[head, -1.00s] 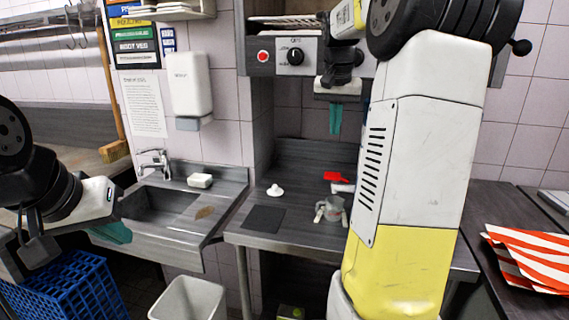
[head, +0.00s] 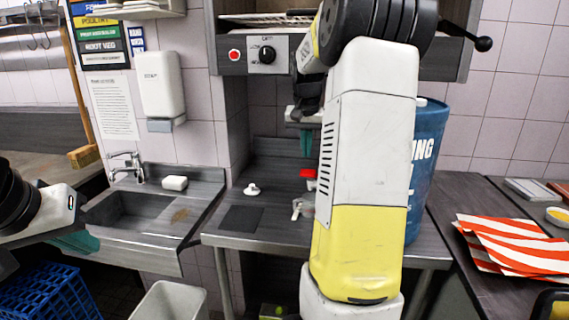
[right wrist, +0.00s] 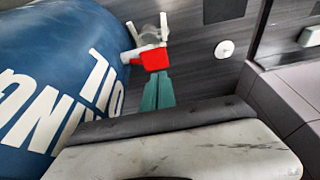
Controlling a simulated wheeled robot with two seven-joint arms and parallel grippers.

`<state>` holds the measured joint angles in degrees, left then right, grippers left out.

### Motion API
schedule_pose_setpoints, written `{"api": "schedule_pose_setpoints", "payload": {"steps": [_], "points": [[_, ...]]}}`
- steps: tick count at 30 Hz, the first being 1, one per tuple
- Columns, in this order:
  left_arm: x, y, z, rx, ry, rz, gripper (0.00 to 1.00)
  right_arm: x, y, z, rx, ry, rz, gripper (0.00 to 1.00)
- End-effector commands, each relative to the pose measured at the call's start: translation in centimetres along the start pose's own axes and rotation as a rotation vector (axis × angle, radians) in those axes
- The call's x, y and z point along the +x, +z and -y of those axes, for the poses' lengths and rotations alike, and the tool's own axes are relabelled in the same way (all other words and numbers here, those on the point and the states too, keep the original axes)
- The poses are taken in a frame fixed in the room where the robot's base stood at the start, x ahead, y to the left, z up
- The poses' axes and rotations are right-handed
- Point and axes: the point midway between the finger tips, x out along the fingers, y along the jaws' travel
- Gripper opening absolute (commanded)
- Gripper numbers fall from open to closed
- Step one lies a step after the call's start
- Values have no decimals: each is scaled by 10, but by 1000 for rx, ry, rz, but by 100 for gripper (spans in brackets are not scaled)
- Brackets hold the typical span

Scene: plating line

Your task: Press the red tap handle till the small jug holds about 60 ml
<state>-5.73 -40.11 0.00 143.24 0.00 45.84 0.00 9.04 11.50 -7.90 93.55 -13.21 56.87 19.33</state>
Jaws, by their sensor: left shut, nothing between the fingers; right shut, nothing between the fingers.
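The red tap handle (head: 307,173) shows beside my right arm in the head view, and in the right wrist view (right wrist: 155,59). It sits on a white tap (right wrist: 131,55) on the blue drum (head: 426,150). The small clear jug (head: 297,209) stands on the counter below the tap, partly hidden by my arm; it shows beyond the handle in the right wrist view (right wrist: 150,33). Its fill level cannot be read. My right gripper (head: 306,153) is shut and empty, teal fingertips just above the handle; contact is unclear. My left gripper (head: 80,242) is shut and empty, near the sink.
A dark mat (head: 241,219) and a small white object (head: 251,189) lie on the counter left of the jug. A sink (head: 130,212) with a faucet is further left. Red-striped cloths (head: 515,245) lie on the right counter. An oven-like unit (head: 265,55) hangs above.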

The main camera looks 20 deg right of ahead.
Motion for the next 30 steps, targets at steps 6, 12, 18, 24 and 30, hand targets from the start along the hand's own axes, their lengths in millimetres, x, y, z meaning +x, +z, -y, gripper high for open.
{"api": "schedule_pose_setpoints", "payload": {"steps": [6,12,18,24,30], "points": [[0,0,0,0,0,0,0,35,8,0,0,0,2,0],[0,0,0,0,0,0,0,47,11,0,0,0,0,0],[0,0,0,0,0,0,0,48,11,0,0,0,-1,0],[0,0,0,0,0,0,0,51,12,2,-1,0,1,0],[0,0,0,0,0,0,0,59,14,9,0,0,-1,0]]}}
